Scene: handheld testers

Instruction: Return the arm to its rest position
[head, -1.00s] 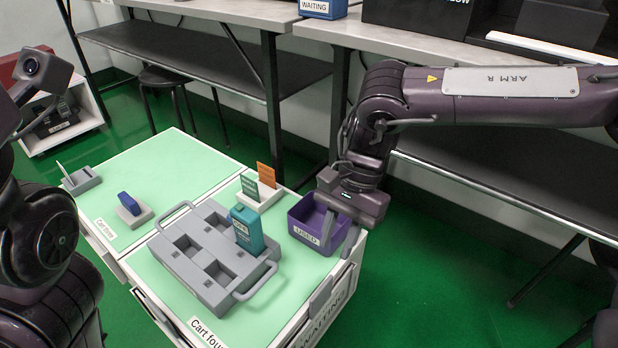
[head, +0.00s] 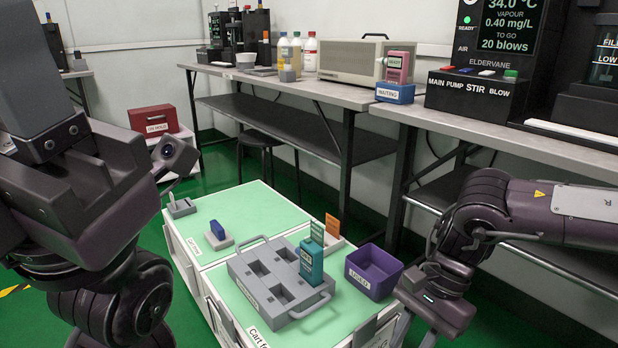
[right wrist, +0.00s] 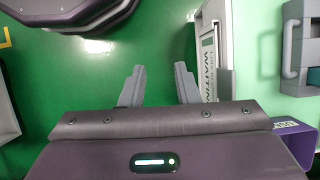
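My right arm (head: 560,210) reaches in from the right in the head view. Its gripper (head: 415,338) hangs pointing down, just right of the cart's edge and of the purple bin. In the right wrist view the two fingers of this gripper (right wrist: 160,80) are apart with only green floor between them, so it is open and empty. My left arm (head: 110,260) fills the left side of the head view, raised and very close to the camera. Its finger state cannot be made out.
The cart (head: 220,262) holds a grey tray (head: 245,272) with a teal tester (head: 312,262), a purple bin (head: 372,286) and a blue item (head: 217,229) on a stand. Benches (head: 345,95) stand behind. Green floor is free right of the cart.

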